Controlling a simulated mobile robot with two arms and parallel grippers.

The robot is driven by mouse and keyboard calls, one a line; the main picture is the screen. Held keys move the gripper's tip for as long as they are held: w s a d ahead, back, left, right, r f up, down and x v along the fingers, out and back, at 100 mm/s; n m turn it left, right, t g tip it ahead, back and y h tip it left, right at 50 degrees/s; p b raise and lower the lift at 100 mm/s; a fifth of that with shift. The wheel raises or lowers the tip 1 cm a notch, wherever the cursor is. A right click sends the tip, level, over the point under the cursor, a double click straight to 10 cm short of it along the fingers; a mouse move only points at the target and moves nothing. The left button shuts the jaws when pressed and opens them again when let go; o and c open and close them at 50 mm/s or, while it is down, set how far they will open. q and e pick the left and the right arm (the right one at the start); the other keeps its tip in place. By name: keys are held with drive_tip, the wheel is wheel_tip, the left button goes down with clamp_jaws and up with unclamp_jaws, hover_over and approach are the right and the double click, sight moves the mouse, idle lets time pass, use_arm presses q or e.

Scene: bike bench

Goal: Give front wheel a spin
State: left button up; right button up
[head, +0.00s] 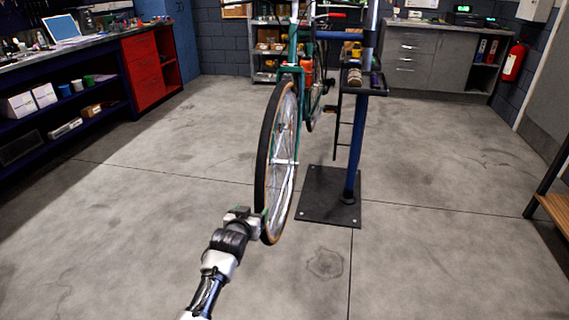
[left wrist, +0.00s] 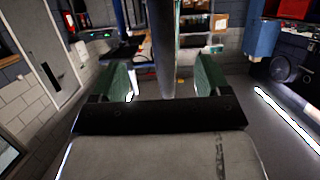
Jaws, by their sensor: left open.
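The front wheel (head: 262,165), with a dark tyre, tan sidewall and thin spokes, hangs upright off the floor on a green bicycle (head: 292,72). My left gripper (head: 258,216) is at the lower front edge of the tyre. In the left wrist view its two green fingers (left wrist: 163,82) stand wide apart, with the dark tyre (left wrist: 166,45) running between them. The fingers look clear of the tyre sides there; in the head view I cannot tell whether they touch it. My right gripper is in neither view.
A blue repair stand (head: 357,150) with a tool tray (head: 365,84) holds the bike over a dark base plate (head: 328,197). A workbench with a red drawer cabinet (head: 143,58) is at left. A wooden-topped bench (head: 556,212) is at right. The floor around the wheel is clear.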

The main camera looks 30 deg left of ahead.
use_arm(q)
drive_tip(key=shift+g, duration=0.6)
drive_tip(key=w+r, duration=0.2)
drive_tip(key=r, duration=0.1)
drive_tip(key=w+a+r, duration=0.1)
drive_tip(key=w+r, duration=0.1)
drive_tip(key=r, duration=0.2)
drive_tip(key=w+r, duration=0.2)
drive_tip(key=r, duration=0.1)
drive_tip(key=shift+w+a+r, duration=0.15)
drive_tip(key=shift+w+r, duration=0.05)
drive_tip(key=shift+r, duration=0.2)
drive_tip(key=g, duration=0.1)
approach(263, 140)
drive_tip(key=shift+h, duration=0.3)
drive_tip(key=shift+x, duration=5.5)
drive_tip(key=shift+a, duration=0.15)
